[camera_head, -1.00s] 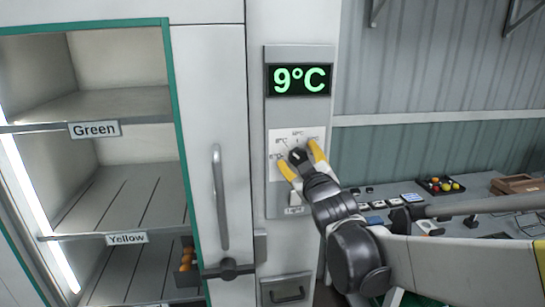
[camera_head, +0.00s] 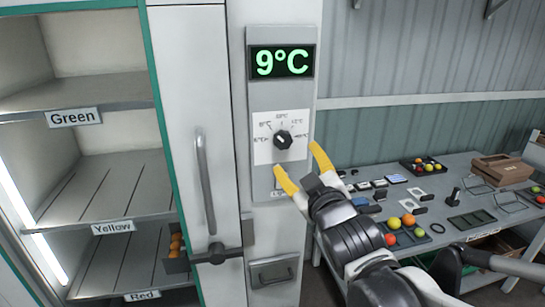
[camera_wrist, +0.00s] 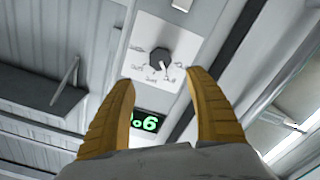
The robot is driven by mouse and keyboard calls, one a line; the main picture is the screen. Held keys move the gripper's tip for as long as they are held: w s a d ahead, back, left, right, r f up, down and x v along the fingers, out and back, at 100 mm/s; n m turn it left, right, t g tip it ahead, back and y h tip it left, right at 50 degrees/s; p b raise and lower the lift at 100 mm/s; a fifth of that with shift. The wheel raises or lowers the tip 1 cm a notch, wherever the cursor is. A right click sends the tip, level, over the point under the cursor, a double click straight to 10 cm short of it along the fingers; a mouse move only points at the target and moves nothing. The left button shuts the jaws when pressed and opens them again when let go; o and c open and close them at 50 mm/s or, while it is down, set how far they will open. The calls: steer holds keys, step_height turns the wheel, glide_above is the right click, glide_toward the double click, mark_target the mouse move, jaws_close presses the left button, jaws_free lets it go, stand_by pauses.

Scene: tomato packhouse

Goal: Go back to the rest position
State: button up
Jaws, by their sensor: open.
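My gripper (camera_head: 299,170) has yellow fingers spread apart, with nothing between them. It is just below and to the right of a black control knob (camera_head: 283,140) and apart from it. The knob sits on a white dial plate (camera_head: 263,151) with temperature marks, below a green display (camera_head: 282,62) reading 9°C. In the wrist view my gripper (camera_wrist: 160,88) is open, with the knob (camera_wrist: 160,58) visible beyond the fingertips and the display (camera_wrist: 148,122) partly hidden behind them.
Left of the panel is a cabinet door with a handle (camera_head: 205,182) and shelves labelled Green (camera_head: 75,117), Yellow (camera_head: 112,227) and Red (camera_head: 142,295).

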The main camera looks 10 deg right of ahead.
steer(key=s+f+m+g+b, duration=0.3)
steer(key=s+f+g, duration=0.2)
steer(key=s+f, duration=0.3)
steer(key=s+f+m+g+b, duration=0.3)
steer(key=s+f, duration=0.6)
steer(key=f, duration=0.8)
steer(key=g+b, duration=0.1)
steer(key=g, duration=0.1)
steer(key=shift+s+g+b, duration=0.25)
steer(key=shift+g+b, duration=0.05)
steer(key=shift+g, duration=0.1)
